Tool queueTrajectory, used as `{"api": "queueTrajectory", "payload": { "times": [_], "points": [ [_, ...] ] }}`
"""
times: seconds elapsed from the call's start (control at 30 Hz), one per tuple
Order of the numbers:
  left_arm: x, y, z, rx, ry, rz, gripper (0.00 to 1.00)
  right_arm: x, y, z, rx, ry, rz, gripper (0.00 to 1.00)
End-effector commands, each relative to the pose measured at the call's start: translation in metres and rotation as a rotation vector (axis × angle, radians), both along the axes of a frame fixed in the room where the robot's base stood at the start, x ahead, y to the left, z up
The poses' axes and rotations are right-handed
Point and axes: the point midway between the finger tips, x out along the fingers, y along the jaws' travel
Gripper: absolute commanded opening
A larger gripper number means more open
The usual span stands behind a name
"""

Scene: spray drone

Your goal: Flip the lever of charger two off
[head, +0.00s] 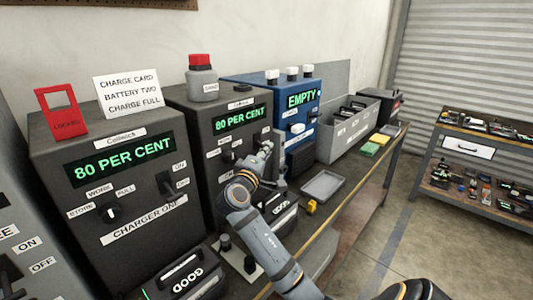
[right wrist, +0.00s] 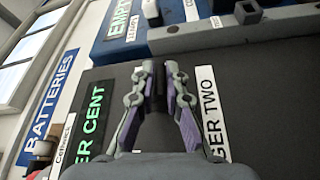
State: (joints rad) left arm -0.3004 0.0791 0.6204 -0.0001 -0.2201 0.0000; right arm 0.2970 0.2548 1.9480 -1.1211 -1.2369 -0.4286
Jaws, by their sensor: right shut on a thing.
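Charger two (head: 198,137) is the dark box in the middle of the head view, with a green "80 PER CENT" display (head: 239,119). My right gripper (head: 267,148) is at the right side of its front panel, below the display. In the right wrist view the fingers (right wrist: 160,72) point at the panel, between the display (right wrist: 91,120) and the "CHARGER TWO" label (right wrist: 212,112). They are closed on a small dark part, the lever of charger two (right wrist: 158,84), mostly hidden between them. Its on or off position cannot be told. My left gripper is out of view.
Charger one (head: 70,150) stands to the left, a blue charger (head: 275,87) showing "EMPTY" to the right. A battery marked "GOOD" (head: 182,276) is in front. A grey tray (head: 323,185) and a yellow block (head: 311,207) lie on the bench. A grey bottle with a red cap (head: 201,80) tops charger two.

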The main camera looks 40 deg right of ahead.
Motion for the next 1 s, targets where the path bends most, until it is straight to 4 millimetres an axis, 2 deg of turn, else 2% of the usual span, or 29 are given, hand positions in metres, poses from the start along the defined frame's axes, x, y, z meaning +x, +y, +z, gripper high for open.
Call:
{"api": "queueTrajectory", "payload": {
  "times": [0.13,0.17,0.3,0.33,0.67,1.0],
  "points": [
    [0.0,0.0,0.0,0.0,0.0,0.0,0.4,0.0,0.0,-0.003,0.003,0.006,0.0,0.0],
    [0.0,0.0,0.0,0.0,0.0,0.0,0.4,0.0,0.0,-0.003,0.003,0.006,0.0,0.13],
    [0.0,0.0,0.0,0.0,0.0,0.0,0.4,0.0,0.0,-0.002,0.002,0.004,0.001,0.32],
    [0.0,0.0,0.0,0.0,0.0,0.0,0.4,0.0,0.0,-0.002,0.002,0.004,0.001,0.34],
    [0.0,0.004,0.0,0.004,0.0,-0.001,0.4,-0.001,0.004,-0.001,0.002,0.002,0.002,0.34],
    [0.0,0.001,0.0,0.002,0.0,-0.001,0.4,-0.026,0.053,-0.008,0.008,0.002,0.003,0.34]
  ]
}}
